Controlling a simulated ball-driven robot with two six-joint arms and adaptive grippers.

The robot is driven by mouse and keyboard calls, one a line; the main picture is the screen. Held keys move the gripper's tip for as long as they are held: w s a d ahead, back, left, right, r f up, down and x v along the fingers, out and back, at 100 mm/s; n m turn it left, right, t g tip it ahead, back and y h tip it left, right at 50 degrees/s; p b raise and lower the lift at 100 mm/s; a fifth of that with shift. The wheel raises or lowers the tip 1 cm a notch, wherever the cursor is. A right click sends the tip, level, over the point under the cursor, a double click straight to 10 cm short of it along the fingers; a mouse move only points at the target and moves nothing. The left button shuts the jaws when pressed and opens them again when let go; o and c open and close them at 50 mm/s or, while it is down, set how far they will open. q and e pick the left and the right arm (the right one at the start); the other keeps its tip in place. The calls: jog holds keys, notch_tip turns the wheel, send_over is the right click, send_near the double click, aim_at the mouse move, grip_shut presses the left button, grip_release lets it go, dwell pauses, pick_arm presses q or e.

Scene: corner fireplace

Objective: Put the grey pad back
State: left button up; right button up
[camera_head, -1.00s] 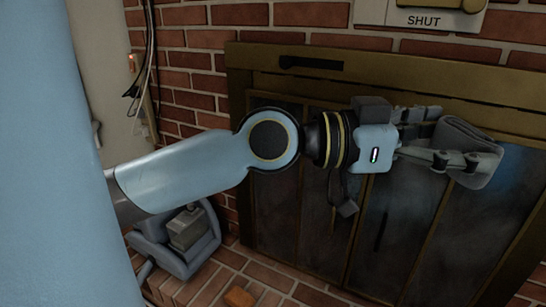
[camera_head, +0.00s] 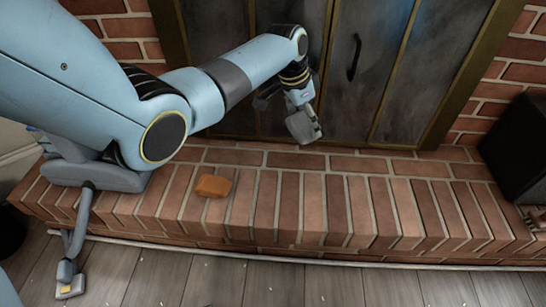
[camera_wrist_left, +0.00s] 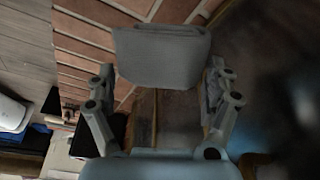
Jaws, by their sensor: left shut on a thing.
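The grey pad (camera_head: 304,126) is a small, flat, rounded slab. My left gripper (camera_head: 299,108) is shut on it and holds it in front of the fireplace doors, above the back of the brick hearth. In the left wrist view the pad (camera_wrist_left: 163,58) spans between the two fingers of my left gripper (camera_wrist_left: 162,85), its broad face towards the camera. Its far side is hidden. I cannot tell how high it is above the bricks.
An orange-brown block (camera_head: 213,186) lies on the brick hearth (camera_head: 350,208), to the left of the pad. The dark fireplace doors (camera_head: 385,70) stand shut behind. A black box (camera_head: 515,150) is at the right.

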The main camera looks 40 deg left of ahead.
pick_arm(q)
jog(key=d+f+m+g+y+b, duration=0.1)
jog(key=d+f+g+y+b, duration=0.2)
jog(key=f, duration=0.4)
pick_arm(e)
notch_tip(320, 180, up, 6)
jog(key=w+a+t+b, duration=0.1)
jog(key=w+a+b, duration=0.1)
jog(key=b, duration=0.1)
pick_arm(q)
jog(key=h+b, duration=0.1)
send_over(277, 189)
notch_tip(277, 189, down, 7)
jog(key=shift+w+f, duration=0.1)
jog(key=shift+f, duration=0.15)
notch_tip(277, 189, down, 2)
jog(key=shift+f+b, duration=0.15)
jog(key=shift+b, duration=0.8)
jog(key=shift+f+b, duration=0.55)
jog(key=shift+f, duration=0.1)
pick_arm(e)
notch_tip(277, 189, down, 7)
jog(key=w+t, duration=0.2)
jog(key=t, duration=0.4)
jog(key=shift+w+y, duration=0.25)
jog(key=shift+y, duration=0.05)
pick_arm(q)
jog(key=shift+r, duration=0.1)
